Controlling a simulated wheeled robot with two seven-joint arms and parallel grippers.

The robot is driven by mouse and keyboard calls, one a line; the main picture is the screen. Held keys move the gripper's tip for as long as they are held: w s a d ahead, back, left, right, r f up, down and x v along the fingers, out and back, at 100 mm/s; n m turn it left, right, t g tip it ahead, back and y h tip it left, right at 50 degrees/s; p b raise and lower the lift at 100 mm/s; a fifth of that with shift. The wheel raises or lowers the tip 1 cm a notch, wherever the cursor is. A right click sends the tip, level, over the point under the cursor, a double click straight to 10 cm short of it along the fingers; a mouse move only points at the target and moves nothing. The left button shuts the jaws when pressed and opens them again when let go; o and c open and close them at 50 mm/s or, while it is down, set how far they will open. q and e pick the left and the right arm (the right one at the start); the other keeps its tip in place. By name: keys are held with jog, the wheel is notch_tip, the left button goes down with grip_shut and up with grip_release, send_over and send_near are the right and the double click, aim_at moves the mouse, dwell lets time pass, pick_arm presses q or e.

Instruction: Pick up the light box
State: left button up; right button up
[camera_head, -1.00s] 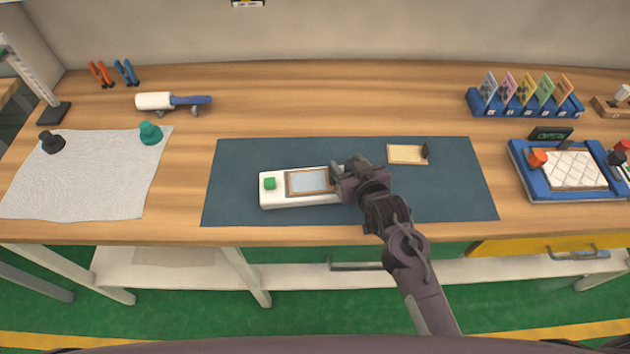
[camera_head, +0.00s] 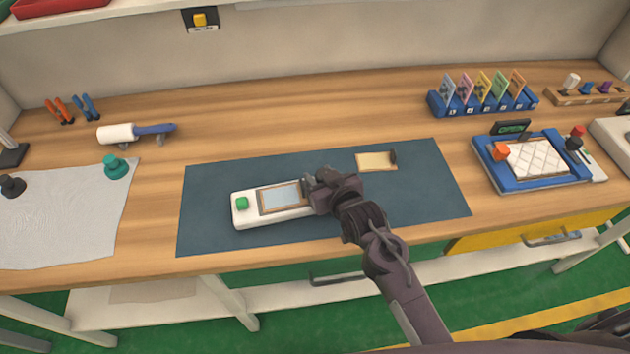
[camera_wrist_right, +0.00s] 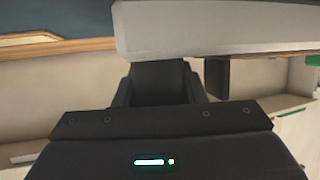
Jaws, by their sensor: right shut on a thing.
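The light box (camera_head: 248,212) is a long white box with a green button on its left end and a pale framed panel on top. It is over the dark blue mat (camera_head: 210,185) in the middle of the bench. My right gripper (camera_head: 318,188) is shut on its right end, hiding that end. In the right wrist view the box's pale side (camera_wrist_right: 220,32) crosses the top, with a dark finger below it. I cannot tell whether the box touches the mat. My left gripper is not in view.
A small tan framed card (camera_head: 376,161) lies on the mat behind my right gripper. A blue tray (camera_head: 508,178) and a blue card rack (camera_head: 480,110) stand to the right. A lint roller (camera_head: 135,132) and a white cloth (camera_head: 70,215) are to the left.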

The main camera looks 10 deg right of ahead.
notch_tip(320, 180, up, 19)
jog(key=b, duration=0.1)
jog(key=shift+r+b, duration=0.15)
jog(key=shift+b, duration=0.25)
jog(key=shift+f, duration=0.2)
jog(key=shift+f+b, duration=4.9)
jog(key=shift+f, duration=4.5)
